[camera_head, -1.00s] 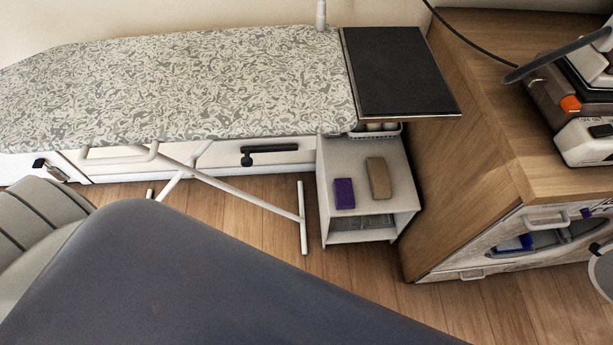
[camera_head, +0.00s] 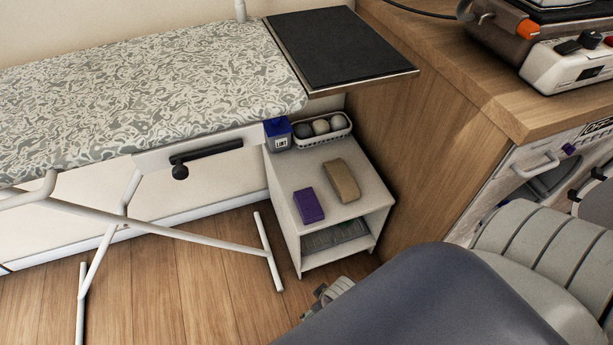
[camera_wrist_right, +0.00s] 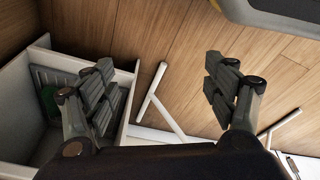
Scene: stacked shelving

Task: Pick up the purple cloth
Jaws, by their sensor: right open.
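The purple cloth (camera_head: 308,205), a small folded block, lies on top of a small white shelf unit (camera_head: 281,201), near its front left edge. It does not show in the right wrist view. My right gripper (camera_wrist_right: 163,82) is open and empty, with its two fingers wide apart over the wood floor. In the head view a grey part of it (camera_head: 328,297) shows low in front of the shelf unit, below and apart from the cloth, mostly hidden by my arm. My left gripper is not in view.
A tan folded cloth (camera_head: 341,181) lies right of the purple one. Behind stand a blue box (camera_head: 278,134) and a basket (camera_head: 322,139) of balls. The ironing board (camera_head: 150,85) and its legs are left; a wooden cabinet (camera_head: 420,120) is right. The shelf unit's lower compartment is open.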

